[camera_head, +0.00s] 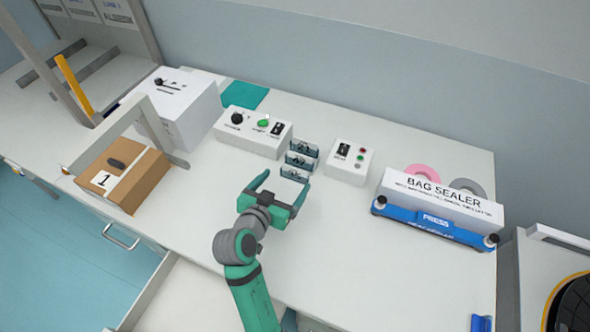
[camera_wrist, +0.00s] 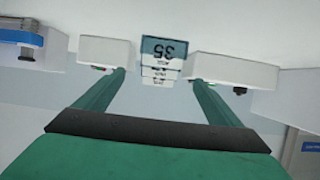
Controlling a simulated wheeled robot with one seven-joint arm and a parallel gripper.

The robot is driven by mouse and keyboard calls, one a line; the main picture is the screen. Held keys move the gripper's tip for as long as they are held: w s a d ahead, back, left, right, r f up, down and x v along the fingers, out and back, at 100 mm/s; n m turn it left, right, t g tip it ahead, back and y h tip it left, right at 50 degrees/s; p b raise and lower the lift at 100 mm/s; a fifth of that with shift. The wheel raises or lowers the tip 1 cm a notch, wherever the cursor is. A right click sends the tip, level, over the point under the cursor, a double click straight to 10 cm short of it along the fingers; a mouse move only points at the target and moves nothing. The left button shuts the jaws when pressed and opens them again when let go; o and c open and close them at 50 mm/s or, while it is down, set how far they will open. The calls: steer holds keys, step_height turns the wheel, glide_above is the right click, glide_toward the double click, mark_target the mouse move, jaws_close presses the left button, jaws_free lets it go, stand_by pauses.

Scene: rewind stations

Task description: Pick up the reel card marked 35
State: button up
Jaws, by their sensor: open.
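The reel card marked 35 (camera_wrist: 163,48) shows in the wrist view, upside down, between and beyond the fingertips. It is a teal and white card, with the edges of other cards lined up with it. In the head view several small dark cards (camera_head: 299,160) stand in a row between two white control boxes; their numbers are too small to read surely. My gripper (camera_head: 283,184) is open and empty just in front of the nearest card. In the wrist view the gripper (camera_wrist: 159,80) has its fingers spread to either side of the card, apart from it.
White control boxes (camera_head: 253,132) and (camera_head: 349,162) flank the cards closely. A bag sealer (camera_head: 440,207) stands at right. A cardboard box (camera_head: 125,178) marked 1 and a white box (camera_head: 185,105) are at left. The table front right of my gripper is clear.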

mark_target(295, 169)
steer(key=shift+x, duration=3.85)
steer(key=shift+a, duration=0.1)
steer(key=shift+c, duration=0.5)
steer(key=c, duration=1)
